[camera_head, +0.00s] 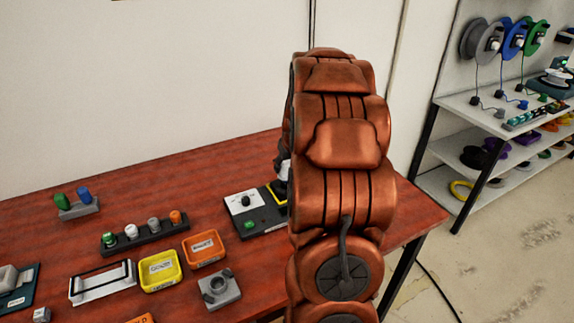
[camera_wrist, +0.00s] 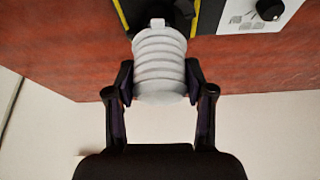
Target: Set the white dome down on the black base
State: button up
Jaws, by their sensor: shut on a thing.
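In the wrist view, my gripper (camera_wrist: 160,82) is shut on the white dome (camera_wrist: 160,62), a pale ribbed piece with a small narrow tip. A finger presses on each side of it. Beyond the tip, a dark rounded shape (camera_wrist: 180,14), which looks like the black base, lies on a yellow-edged black panel (camera_wrist: 137,10). The dome's tip overlaps this panel in the picture; I cannot tell whether they touch. In the head view, my copper arm hides most of the gripper, and only a bit of white (camera_head: 284,171) shows at its left edge.
A white panel with a black knob (camera_head: 245,201) adjoins the yellow-edged area. Left of it on the red table (camera_head: 230,165) are an orange tray (camera_head: 204,248), a yellow tray (camera_head: 160,270), a grey block (camera_head: 219,289) and a rack of coloured pieces (camera_head: 145,235). Shelves (camera_head: 505,115) stand right.

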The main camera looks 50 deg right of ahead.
aim_at(287, 174)
jog(key=shift+f+b, duration=2.1)
jog(key=shift+b, duration=0.15)
dwell(2.2)
jog(key=o, duration=1.6)
jog(key=shift+c, duration=0.2)
jog(key=shift+r, duration=0.1)
jog(key=shift+r, duration=3.2)
jog(key=shift+a, duration=0.1)
